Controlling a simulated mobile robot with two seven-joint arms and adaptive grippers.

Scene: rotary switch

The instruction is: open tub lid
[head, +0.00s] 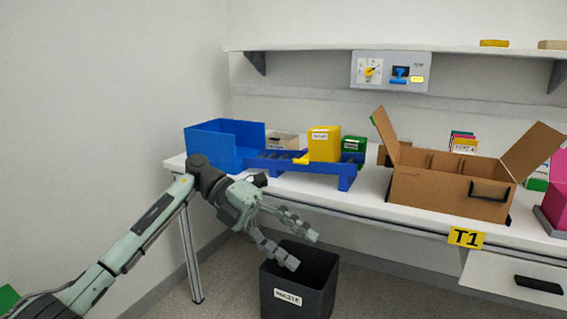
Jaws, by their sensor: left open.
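My left gripper (302,250) is open and empty. It hangs in front of the table edge, above the rim of a dark waste bin (296,296) on the floor. No tub lid can be made out with certainty. A small beige labelled container (283,141) stands on the table behind a blue rack, partly hidden. A yellow labelled container (325,143) sits on the rack, with a green labelled one (353,145) at its right. The gripper is well short of these and below them. My right gripper is out of view.
The blue rack (344,183) and an open blue bin (222,146) stand on the white table (366,200). An open cardboard box (425,195) is on the right. A switch panel (390,72) is mounted at the shelf above.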

